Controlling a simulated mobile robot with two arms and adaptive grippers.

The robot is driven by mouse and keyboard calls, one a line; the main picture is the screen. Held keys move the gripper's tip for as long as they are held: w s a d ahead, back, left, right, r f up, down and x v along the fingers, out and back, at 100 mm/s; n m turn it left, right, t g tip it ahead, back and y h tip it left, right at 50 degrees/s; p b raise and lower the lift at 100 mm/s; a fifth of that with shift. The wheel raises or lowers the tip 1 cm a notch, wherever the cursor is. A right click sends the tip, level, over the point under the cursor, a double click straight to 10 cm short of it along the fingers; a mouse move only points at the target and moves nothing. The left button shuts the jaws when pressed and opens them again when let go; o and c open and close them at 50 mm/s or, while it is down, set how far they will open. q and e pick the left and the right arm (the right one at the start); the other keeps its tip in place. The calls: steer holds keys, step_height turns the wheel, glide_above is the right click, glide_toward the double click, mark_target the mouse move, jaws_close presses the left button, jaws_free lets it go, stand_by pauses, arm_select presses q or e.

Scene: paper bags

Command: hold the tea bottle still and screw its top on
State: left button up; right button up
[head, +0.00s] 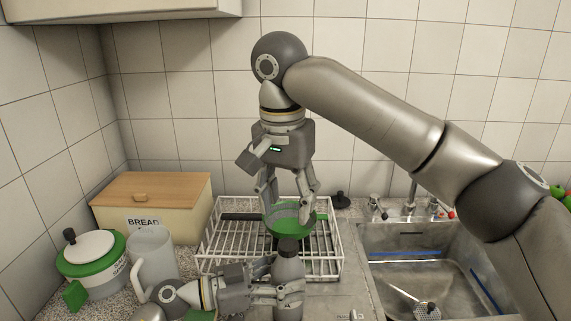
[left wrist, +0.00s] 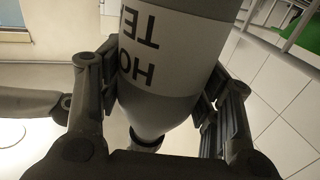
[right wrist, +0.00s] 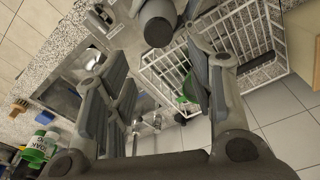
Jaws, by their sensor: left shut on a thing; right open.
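The tea bottle (head: 287,270) is grey and stands upright at the front of the counter. Its white label (left wrist: 160,45) with dark lettering fills the left wrist view. A dark top (head: 288,244) sits at its narrow mouth; I cannot tell how tightly it is seated. My left gripper (head: 290,291) is shut around the bottle's body from the left. My right gripper (head: 290,202) points down above the bottle, open and empty, its fingertips apart from the top. In the right wrist view the dark round top (right wrist: 158,26) shows beyond the open fingers (right wrist: 158,75).
A white wire rack (head: 218,262) with a green bowl (head: 290,222) is behind the bottle. A bread box (head: 180,200), a green-and-white pot (head: 95,262) and a pale jug (head: 153,262) stand left. A metal sink (head: 400,270) lies right.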

step_height(320, 180, up, 10)
steer(key=s, duration=0.1)
steer(key=shift+a+f, duration=0.2)
steer(key=shift+f, duration=0.05)
arm_select(q)
steer(key=o, duration=1.4)
steer(key=v, duration=1.2)
